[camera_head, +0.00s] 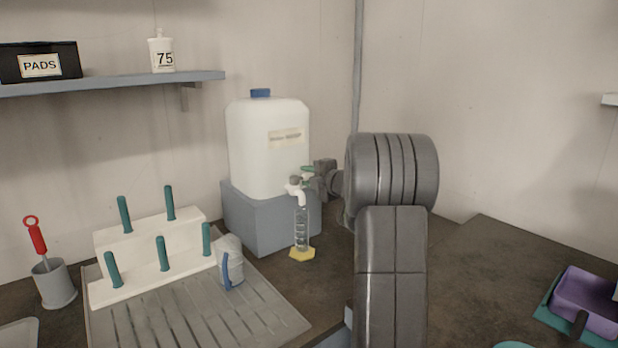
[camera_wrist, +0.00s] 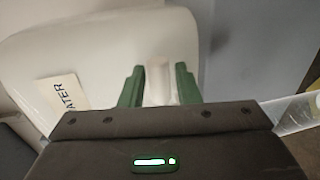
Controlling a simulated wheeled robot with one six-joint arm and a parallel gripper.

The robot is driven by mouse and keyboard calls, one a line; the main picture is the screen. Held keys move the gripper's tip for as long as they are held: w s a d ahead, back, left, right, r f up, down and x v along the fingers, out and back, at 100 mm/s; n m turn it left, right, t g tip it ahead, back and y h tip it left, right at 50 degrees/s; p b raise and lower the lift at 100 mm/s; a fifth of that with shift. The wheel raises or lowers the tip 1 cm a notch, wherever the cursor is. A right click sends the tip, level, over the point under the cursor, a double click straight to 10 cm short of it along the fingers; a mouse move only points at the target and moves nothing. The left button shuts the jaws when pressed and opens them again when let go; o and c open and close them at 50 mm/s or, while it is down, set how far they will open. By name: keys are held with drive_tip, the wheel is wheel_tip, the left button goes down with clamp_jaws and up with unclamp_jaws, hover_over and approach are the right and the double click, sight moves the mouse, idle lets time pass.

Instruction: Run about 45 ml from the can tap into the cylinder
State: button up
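The white water can (camera_head: 268,148) stands on a grey block, with a white tap (camera_head: 297,188) low on its front right. A clear measuring cylinder (camera_head: 301,228) with a yellow foot stands upright under the tap; I cannot make out any liquid in it. My gripper (camera_head: 308,177) reaches the tap from the right. In the wrist view, the green fingers of my gripper (camera_wrist: 160,85) are on either side of a whitish tap part (camera_wrist: 160,80); whether they press on it is unclear. The clear cylinder (camera_wrist: 298,112) shows at the right edge there.
A white peg rack (camera_head: 150,255) and a clear jug with a blue handle (camera_head: 230,265) stand on the ribbed drainboard (camera_head: 190,315) at left. A grey cup (camera_head: 55,285) holds a red-handled tool. A purple item (camera_head: 588,300) lies at far right. The counter right of my arm is mostly clear.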

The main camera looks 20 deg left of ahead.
clamp_jaws()
drive_tip(key=shift+f+b, duration=0.1)
drive_tip(key=shift+b, duration=0.25)
drive_tip(key=t+b, duration=0.1)
drive_tip(key=m+t+h+b, duration=0.1)
drive_tip(key=b, duration=0.1)
drive_tip(key=shift+s+d+f+m, duration=0.1)
drive_tip(key=shift+s+d+m, duration=0.2)
drive_tip(key=shift+s+d+r+m+t+h+b, duration=0.2)
drive_tip(key=shift+m+t+h+b, duration=0.5)
drive_tip(key=shift+b, duration=0.4)
drive_tip(key=shift+w, duration=0.1)
drive_tip(key=shift+o, duration=1.4)
unclamp_jaws()
drive_tip(key=shift+d, duration=0.1)
